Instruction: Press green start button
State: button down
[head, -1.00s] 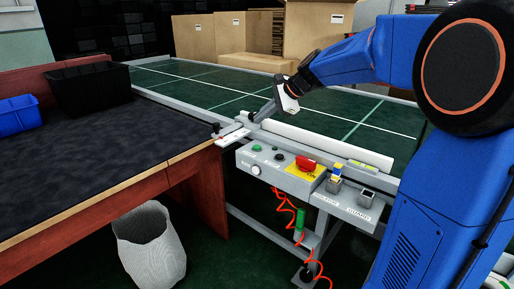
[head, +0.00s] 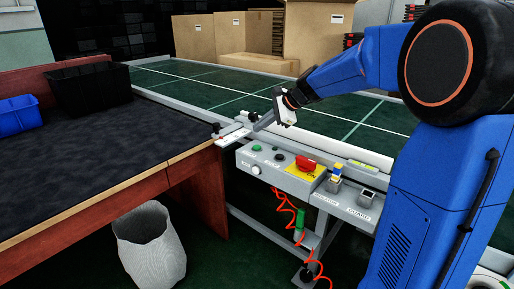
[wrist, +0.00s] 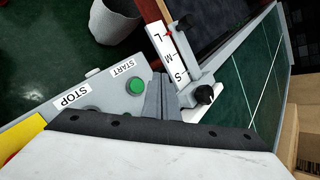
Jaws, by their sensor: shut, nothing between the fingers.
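The green start button (head: 256,149) is on the top of the grey control box (head: 246,164) at the conveyor's near edge. In the wrist view the green button (wrist: 137,86) lies beside the START label (wrist: 123,68), with nothing covering it. My gripper (wrist: 163,85) is shut and empty, pointing down toward the box. In the wrist view its fingertips appear just right of the green button. In the head view my gripper (head: 258,124) is above the back of the box. I see no contact with the button.
A red stop button (head: 305,162) on a yellow plate sits right on the box. A size scale marked S, M, L (wrist: 165,52) with a black knob (wrist: 204,94) is close to my fingers. A wooden table (head: 90,170) stands left. The green belt (head: 200,88) is clear.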

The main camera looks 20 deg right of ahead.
aim_at(260, 147)
jog(key=shift+f, duration=2.3)
jog(key=shift+f, duration=0.1)
jog(key=shift+f, duration=0.3)
